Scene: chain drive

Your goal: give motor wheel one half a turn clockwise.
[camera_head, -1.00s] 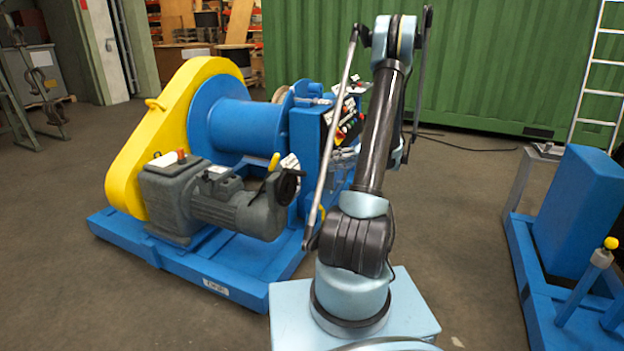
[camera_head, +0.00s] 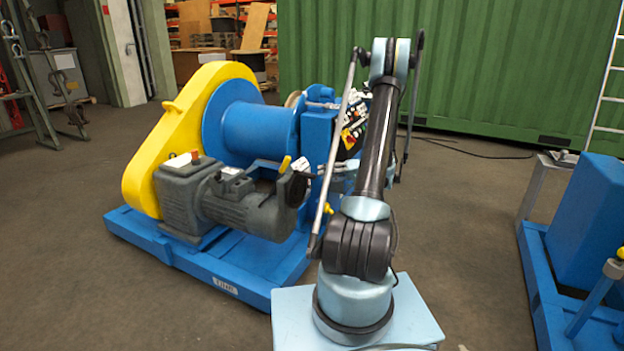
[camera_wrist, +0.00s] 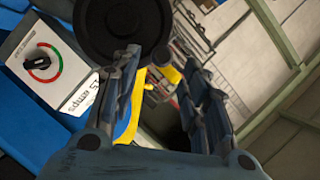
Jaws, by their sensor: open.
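The motor wheel (camera_head: 293,188) is a dark round disc at the right end of the grey motor (camera_head: 245,208) on the winch. In the wrist view a large black disc, apparently this wheel (camera_wrist: 125,22), fills the top left of centre. My gripper (camera_wrist: 163,72) is open in the wrist view, with its two fingers well apart and nothing held between them. The left fingertip overlaps the disc's lower edge in the picture; I cannot tell whether they touch.
A white plate with a black knob (camera_wrist: 40,62) and a yellow part (camera_wrist: 135,108) lie close to the fingers. The winch has a yellow guard (camera_head: 150,140) and blue base (camera_head: 240,262). Another blue frame (camera_head: 575,215) stands right.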

